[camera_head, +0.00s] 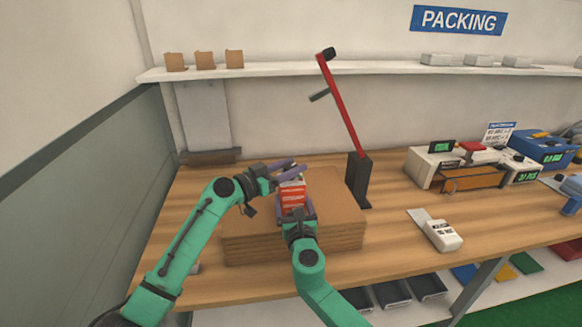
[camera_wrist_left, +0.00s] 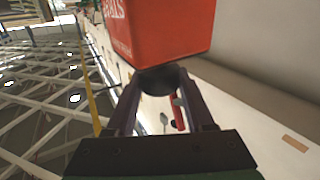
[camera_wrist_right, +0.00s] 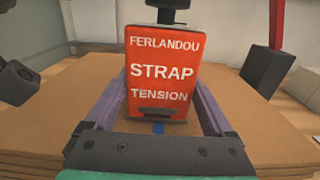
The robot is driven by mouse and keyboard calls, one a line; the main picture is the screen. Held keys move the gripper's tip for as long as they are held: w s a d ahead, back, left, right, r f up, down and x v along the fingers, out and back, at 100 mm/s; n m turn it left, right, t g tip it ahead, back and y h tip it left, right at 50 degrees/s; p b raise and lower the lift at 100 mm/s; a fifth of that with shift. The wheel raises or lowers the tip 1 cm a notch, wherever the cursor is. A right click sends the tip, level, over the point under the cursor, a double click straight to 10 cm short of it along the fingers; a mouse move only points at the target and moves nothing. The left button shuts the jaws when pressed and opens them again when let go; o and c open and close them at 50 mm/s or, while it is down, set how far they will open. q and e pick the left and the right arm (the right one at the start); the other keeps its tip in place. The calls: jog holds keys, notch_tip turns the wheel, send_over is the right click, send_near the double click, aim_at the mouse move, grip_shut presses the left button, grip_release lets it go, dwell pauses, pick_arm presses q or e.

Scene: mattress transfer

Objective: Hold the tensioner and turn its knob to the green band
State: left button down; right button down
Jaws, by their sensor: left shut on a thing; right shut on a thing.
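The tensioner is a red box (camera_head: 291,196) with white lettering, standing upright over the cardboard stack. Its front reads "FERLANDOU STRAP TENSION" in the right wrist view (camera_wrist_right: 162,72). My right gripper (camera_head: 294,208) is shut on the box, one purple finger on each side. A dark knob (camera_wrist_left: 158,80) sits on top of the box and shows between the fingers of my left gripper (camera_wrist_left: 160,92). My left gripper reaches in from the left and is shut on this knob. The green band and the knob's pointer cannot be made out in any view.
The cardboard stack (camera_head: 240,242) lies on the wooden table (camera_head: 400,255). A red lever on a dark stand (camera_head: 358,180) rises close behind to the right. A white device (camera_head: 442,236) and a bin (camera_head: 475,182) stand further right. A wall shelf (camera_head: 330,67) runs behind.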

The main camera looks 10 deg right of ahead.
pick_arm(q)
jog(key=shift+w+a+m+g+h, duration=0.1)
jog(key=shift+m+g+h, duration=0.45)
jog(key=shift+g, duration=0.25)
jog(key=shift+f+m, duration=0.1)
jog(key=shift+m, duration=0.15)
jog(key=shift+c, duration=1.4)
grip_release()
jog(key=v, duration=1.2)
